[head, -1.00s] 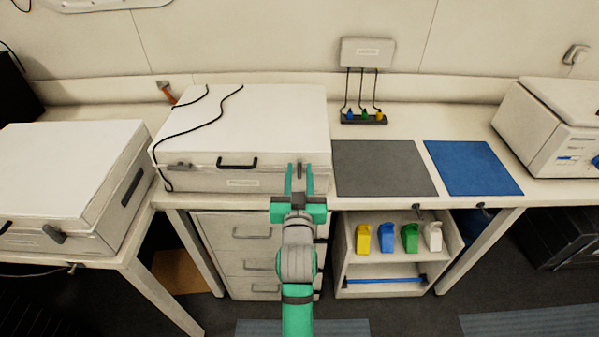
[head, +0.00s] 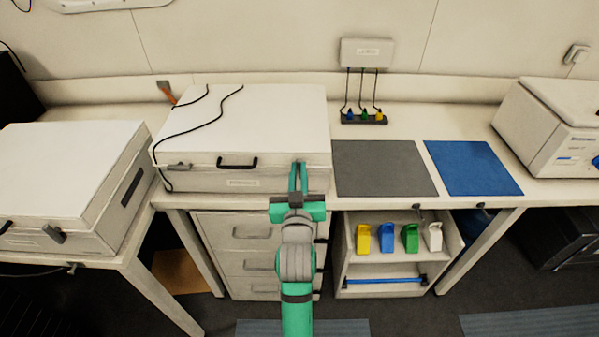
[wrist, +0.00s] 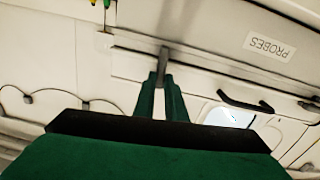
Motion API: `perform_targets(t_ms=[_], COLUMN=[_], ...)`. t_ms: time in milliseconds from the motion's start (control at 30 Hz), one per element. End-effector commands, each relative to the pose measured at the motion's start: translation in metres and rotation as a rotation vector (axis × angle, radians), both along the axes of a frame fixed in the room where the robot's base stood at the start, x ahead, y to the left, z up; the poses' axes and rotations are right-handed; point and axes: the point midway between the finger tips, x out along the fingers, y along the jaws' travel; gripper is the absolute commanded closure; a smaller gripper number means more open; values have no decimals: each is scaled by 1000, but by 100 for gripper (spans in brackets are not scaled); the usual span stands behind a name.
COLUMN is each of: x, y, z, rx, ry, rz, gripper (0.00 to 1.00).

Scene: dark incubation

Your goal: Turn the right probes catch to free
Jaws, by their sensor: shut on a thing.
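The white probes box (head: 225,120) sits on the bench, with a flat lid and a black front handle (head: 237,163). Its PROBES label (wrist: 271,47) reads upside down in the wrist view. The right catch is a small grey lever at the right of the box front; it shows in the wrist view (wrist: 163,56) between my fingertips. My gripper (head: 298,176) is shut on this catch, its green fingers reaching up to the box front. The fingers hide part of the catch. The left catch (head: 179,167) lies sideways at the left of the front.
A second white box (head: 65,170) stands at the left. A black cable (head: 205,122) lies over the probes box lid. Grey (head: 383,168) and blue (head: 472,167) mats lie to the right. Drawers (head: 250,255) and a shelf (head: 345,262) stand below.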

Motion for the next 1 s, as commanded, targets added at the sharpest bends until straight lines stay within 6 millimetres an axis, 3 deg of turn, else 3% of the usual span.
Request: perform_targets(t_ms=[1000], x=[0], y=[13], z=[-9], rx=[-927], ry=[17], rz=[1], gripper=[100])
